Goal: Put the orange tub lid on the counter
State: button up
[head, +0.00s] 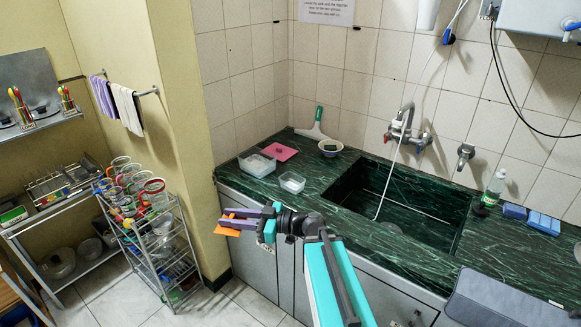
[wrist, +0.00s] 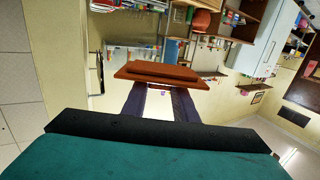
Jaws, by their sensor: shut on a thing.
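The orange tub lid (head: 228,231) shows at the tips of my gripper (head: 238,217), left of the counter's front edge. My gripper's purple fingers are shut on it, and they partly cover it in the head view. In the wrist view the lid (wrist: 157,74) appears as a flat orange-brown slab seen edge-on across the fingertips (wrist: 160,88). The green marble counter (head: 245,187) runs along the tiled wall, to the right of and behind my gripper.
A clear tub (head: 257,165), a pink lid (head: 280,152), a small clear container (head: 292,182) and a bowl (head: 331,147) stand on the counter's left part. The sink (head: 400,200) lies to their right. A wire rack (head: 150,235) stands left of my gripper.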

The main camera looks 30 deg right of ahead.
aim_at(312, 166)
jog(key=u, duration=0.05)
jog(key=i, duration=1)
jog(key=z, duration=0.05)
